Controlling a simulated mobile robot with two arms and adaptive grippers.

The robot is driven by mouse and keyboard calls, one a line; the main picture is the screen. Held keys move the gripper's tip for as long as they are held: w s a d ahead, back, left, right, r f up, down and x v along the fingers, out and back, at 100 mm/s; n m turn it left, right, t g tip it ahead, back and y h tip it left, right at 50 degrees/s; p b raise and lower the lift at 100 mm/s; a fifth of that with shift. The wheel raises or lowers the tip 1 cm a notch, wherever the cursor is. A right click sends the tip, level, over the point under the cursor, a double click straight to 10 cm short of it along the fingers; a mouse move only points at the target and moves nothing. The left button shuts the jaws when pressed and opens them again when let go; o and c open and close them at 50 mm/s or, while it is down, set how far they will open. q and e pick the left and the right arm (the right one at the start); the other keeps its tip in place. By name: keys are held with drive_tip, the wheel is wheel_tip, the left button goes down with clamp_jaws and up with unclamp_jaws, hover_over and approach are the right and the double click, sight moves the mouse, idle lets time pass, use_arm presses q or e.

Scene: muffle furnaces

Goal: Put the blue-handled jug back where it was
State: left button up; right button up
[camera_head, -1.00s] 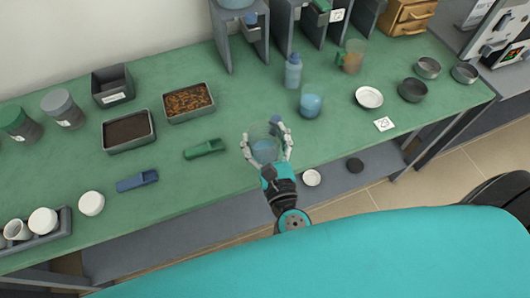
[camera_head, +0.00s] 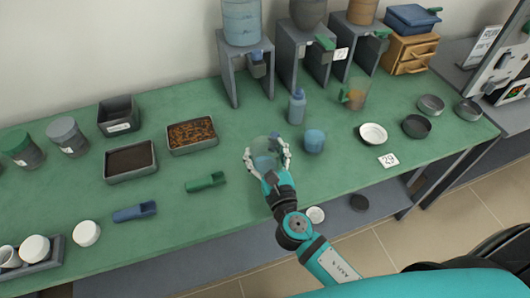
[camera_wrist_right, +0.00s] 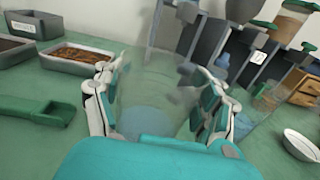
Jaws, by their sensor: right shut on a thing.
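The blue-handled jug (camera_head: 262,146) is clear, with some blue liquid low inside. My right gripper (camera_head: 268,152) is shut around its sides, near the front of the green bench. The jug looks upright; I cannot tell whether its base touches the bench. In the right wrist view the see-through jug (camera_wrist_right: 150,85) stands between the fingers (camera_wrist_right: 160,95), with its blurred blue-grey handle (camera_wrist_right: 188,75) on the far right side. My left gripper is not in view.
Three dispenser stands (camera_head: 247,75) line the back of the bench (camera_head: 225,215). A green scoop (camera_head: 206,182) lies left. Bare bench lies behind the held jug.

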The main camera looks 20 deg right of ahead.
sight(264, 153)
drive_tip(key=shift+w+d, duration=0.2)
drive_tip(key=shift+w, duration=0.4)
drive_tip(key=shift+w+f, duration=0.15)
drive_tip(key=shift+f, duration=0.05)
drive_tip(key=shift+f+b, duration=0.85)
drive_tip(key=shift+f, duration=0.85)
drive_tip(key=shift+f, duration=0.2)
drive_tip(key=o, duration=1.8)
drive_tip(key=shift+r, duration=0.1)
